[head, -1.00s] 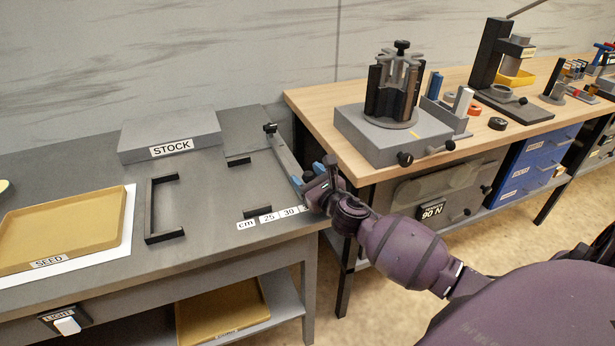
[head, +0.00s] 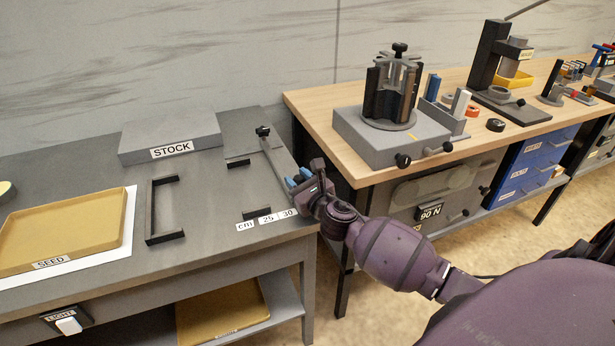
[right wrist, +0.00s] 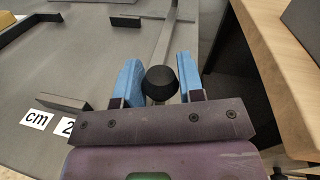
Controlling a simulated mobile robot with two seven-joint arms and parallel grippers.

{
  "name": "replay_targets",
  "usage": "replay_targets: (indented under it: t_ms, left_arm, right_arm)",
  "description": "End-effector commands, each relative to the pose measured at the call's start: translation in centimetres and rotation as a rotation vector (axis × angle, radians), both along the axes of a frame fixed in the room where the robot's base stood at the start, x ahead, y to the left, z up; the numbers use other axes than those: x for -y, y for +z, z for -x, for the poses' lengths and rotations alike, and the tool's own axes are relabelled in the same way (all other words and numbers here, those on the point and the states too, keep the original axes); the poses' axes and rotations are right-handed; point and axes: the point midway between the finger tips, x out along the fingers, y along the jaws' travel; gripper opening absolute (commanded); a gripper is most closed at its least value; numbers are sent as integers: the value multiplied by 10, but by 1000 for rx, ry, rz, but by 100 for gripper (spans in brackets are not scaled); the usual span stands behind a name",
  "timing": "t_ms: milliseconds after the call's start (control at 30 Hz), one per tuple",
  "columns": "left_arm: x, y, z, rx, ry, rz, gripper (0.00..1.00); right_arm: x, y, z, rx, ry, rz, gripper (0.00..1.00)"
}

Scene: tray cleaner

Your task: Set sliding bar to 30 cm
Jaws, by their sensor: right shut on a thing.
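The sliding bar (head: 274,155) is a thin grey bar lying front to back at the right side of the grey table, with a black knob (head: 263,131) at its far end. Its front black knob (right wrist: 160,84) sits between the blue fingers of my right gripper (head: 298,180) in the right wrist view, and the gripper is shut on it. Scale labels read cm (head: 245,226), 25 (head: 266,219) and 30 (head: 288,213). The bar's line runs a little right of the 30 label. Scale marks further right are hidden behind my gripper. My left gripper is out of view.
A black fixed bracket (head: 152,210) and two small black stops (head: 238,163) (head: 256,213) stand left of the bar. A STOCK block (head: 170,132) is behind, a SEED tray (head: 65,225) at left. A wooden bench (head: 350,172) stands close on the right.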

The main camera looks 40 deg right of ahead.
Motion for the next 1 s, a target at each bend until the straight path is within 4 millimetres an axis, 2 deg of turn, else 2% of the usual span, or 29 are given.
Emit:
replay_targets:
  t_ms: [33,167,467,500,600,633,1000]
  left_arm:
    - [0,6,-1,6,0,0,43]
    - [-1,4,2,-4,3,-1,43]
    - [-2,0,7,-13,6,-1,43]
    - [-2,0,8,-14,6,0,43]
    - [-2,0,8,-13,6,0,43]
    - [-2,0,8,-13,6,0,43]
    - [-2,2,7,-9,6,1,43]
  right_arm:
    - [-11,5,-3,3,4,-4,0]
    - [-26,2,-6,2,3,-3,0]
    - [-27,0,-6,0,2,-2,0]
    - [-27,0,-6,0,2,-2,42]
    - [-27,0,-6,0,2,-2,57]
    - [-27,0,-6,0,2,-2,60]
    - [-26,-1,-1,-1,2,-1,60]
